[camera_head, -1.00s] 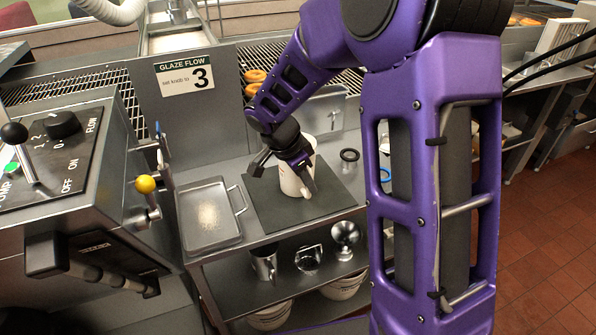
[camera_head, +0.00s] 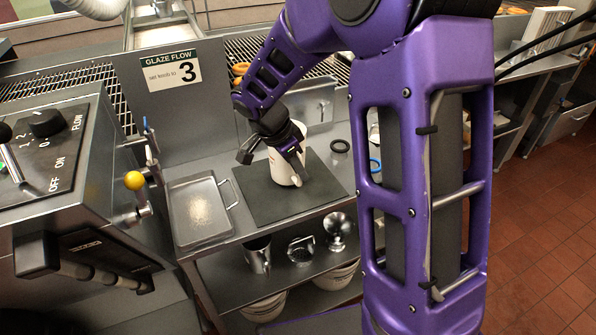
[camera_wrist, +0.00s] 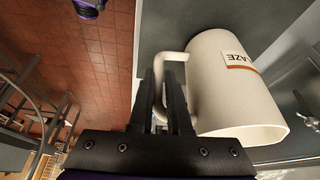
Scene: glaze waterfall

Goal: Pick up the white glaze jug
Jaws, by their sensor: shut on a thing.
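The white glaze jug (camera_head: 283,170) stands upright at the dark mat (camera_head: 262,200) on the steel counter. I cannot tell whether there is a gap under its base. In the wrist view the jug (camera_wrist: 222,85) shows its open mouth, a label ending in "AZE" with an orange stripe, and its handle at the left. My gripper (camera_head: 298,168) is at the jug's handle side. In the wrist view my gripper (camera_wrist: 166,75) has its two dark fingers closed on the handle, which is partly hidden between them.
A steel tray (camera_head: 187,238) lies left of the mat. A black ring (camera_head: 340,146) and a blue ring (camera_head: 375,164) lie to the right. The control box with the yellow knob (camera_head: 134,180) stands at the left. A steel pitcher (camera_head: 257,256) and other metal ware sit on the shelf below.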

